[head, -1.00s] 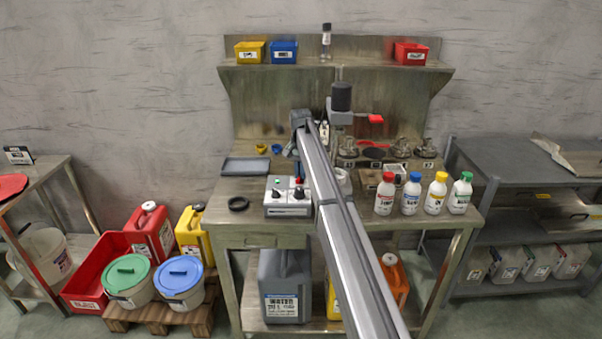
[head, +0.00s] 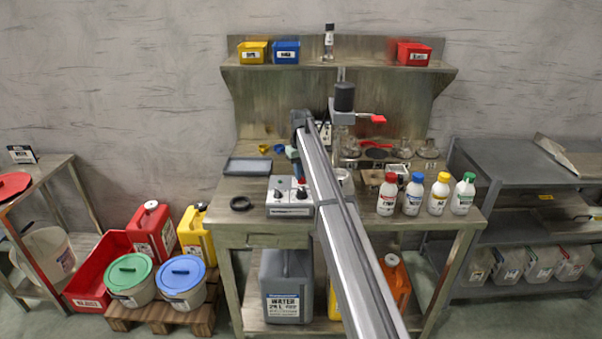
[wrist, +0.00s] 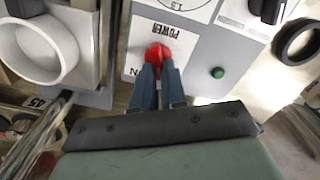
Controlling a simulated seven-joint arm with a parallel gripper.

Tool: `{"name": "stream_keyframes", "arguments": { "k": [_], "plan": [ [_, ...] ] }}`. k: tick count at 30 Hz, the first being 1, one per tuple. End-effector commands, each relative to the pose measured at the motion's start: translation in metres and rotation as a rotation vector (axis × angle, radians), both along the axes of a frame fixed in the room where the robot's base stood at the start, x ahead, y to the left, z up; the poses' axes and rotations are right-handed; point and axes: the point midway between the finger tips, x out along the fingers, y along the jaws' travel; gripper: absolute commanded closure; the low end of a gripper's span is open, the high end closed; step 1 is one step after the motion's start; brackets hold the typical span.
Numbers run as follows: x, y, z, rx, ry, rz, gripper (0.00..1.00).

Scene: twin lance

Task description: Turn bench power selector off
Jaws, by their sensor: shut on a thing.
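The bench power selector is a red knob (wrist: 158,53) on a light panel with an upside-down POWER label (wrist: 172,29), seen in the wrist view. My gripper (wrist: 160,72) has its blue fingers closed on this knob from the near side. The fingers hide part of the knob, so its exact pointing direction is hard to read. A green round lamp or button (wrist: 217,73) sits right of it. In the head view the control box (head: 290,210) stands on the bench beside my arm, which partly covers it.
A white round cup (wrist: 40,50) is left of the panel in the wrist view. Several capped bottles (head: 413,195) stand to the right on the bench.

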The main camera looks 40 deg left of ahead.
Motion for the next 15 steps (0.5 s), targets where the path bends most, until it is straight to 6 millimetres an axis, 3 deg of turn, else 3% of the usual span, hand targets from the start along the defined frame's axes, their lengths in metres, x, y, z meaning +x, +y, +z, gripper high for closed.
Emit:
{"name": "stream_keyframes", "arguments": {
  "k": [15],
  "plan": [
    [-0.0007,-0.0004,0.0001,-0.001,-0.001,0.077,1.0]
  ]
}}
